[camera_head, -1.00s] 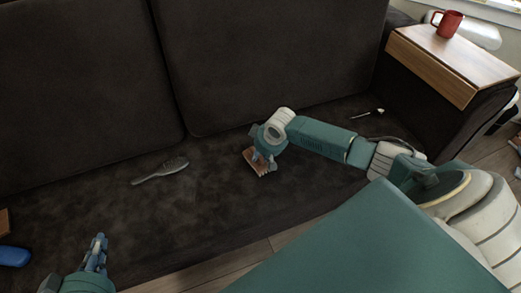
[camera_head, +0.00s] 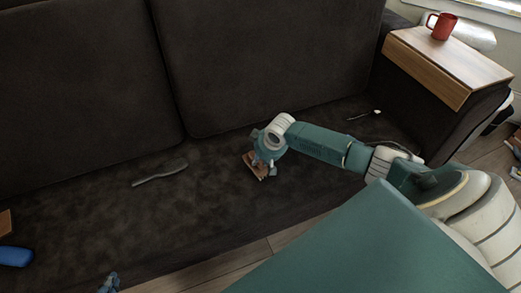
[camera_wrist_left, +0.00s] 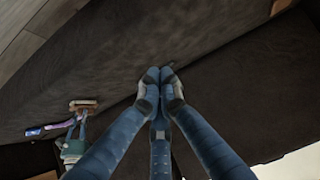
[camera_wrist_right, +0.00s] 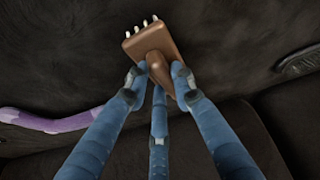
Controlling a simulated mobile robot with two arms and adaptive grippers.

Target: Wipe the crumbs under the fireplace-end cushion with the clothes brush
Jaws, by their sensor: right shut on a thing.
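My right gripper (camera_head: 263,166) is shut on a brown wooden brush (camera_wrist_right: 151,48) with pale bristle tufts, low over the dark sofa seat (camera_head: 215,195). The brush also shows in the left wrist view (camera_wrist_left: 85,103). Two dark cushions, one left (camera_head: 80,90) and one right (camera_head: 265,60), stand at the sofa's back. I cannot make out crumbs or tell which cushion is at the fireplace end.
A grey long-handled object (camera_head: 160,174) lies on the seat left of my right gripper. A thin pale-tipped item (camera_head: 365,115) lies by the right armrest. The wooden armrest tray (camera_head: 455,65) carries a red mug (camera_head: 441,26). A blue object (camera_head: 15,256) is at far left.

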